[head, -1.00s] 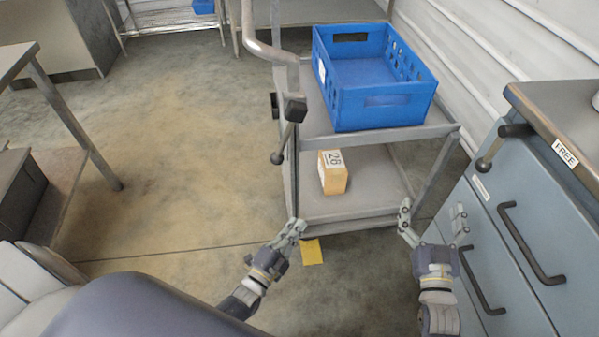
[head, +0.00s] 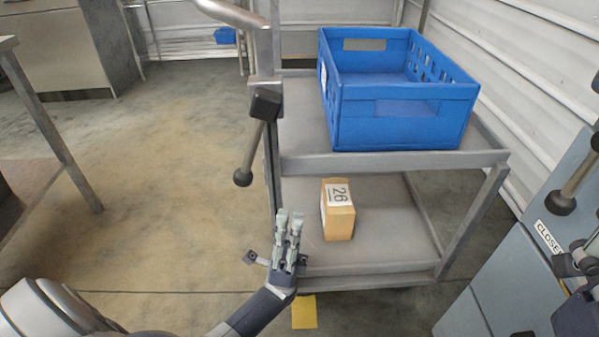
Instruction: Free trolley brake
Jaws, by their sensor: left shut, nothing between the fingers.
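The grey metal trolley (head: 390,160) stands ahead with two shelves. A lever with a black block (head: 265,103) and a rod ending in a dark ball knob (head: 243,178) is on its left front post. The rod hangs down, tilted to the left. I cannot tell whether this is the brake. My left gripper (head: 289,219) is shut and empty, pointing up in front of the lower shelf's left front corner, below and right of the knob. My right gripper (head: 585,255) is partly cut off at the right edge, by the blue-grey cabinet; its jaws are unclear.
A blue crate (head: 400,125) sits on the top shelf, and a box marked 26 (head: 338,220) on the lower one. A yellow patch (head: 304,312) lies on the floor below. The cabinet (head: 510,275) at right carries another knobbed lever (head: 562,202) and a CLOSE label (head: 548,238). Floor at left is open.

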